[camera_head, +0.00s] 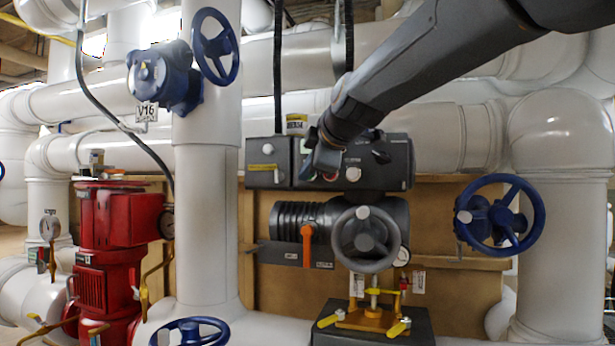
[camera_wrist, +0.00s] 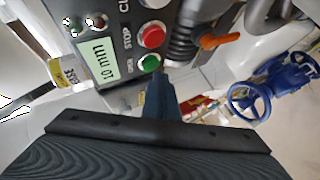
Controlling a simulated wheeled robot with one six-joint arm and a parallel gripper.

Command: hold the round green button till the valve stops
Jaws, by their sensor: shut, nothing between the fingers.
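The round green button (camera_wrist: 150,62) is on the grey valve control box (camera_head: 265,176), by the label OPEN, and shows in the wrist view. In the head view my gripper (camera_head: 309,170) is in front of the box and hides the green button. The red button shows there too (camera_head: 330,177).
A grey handwheel (camera_head: 364,239) and an orange lever (camera_head: 306,245) are below the box. A blue handwheel (camera_head: 500,215) is on the right, a red pump (camera_head: 112,240) on the left. White pipes stand around; cables hang above the box.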

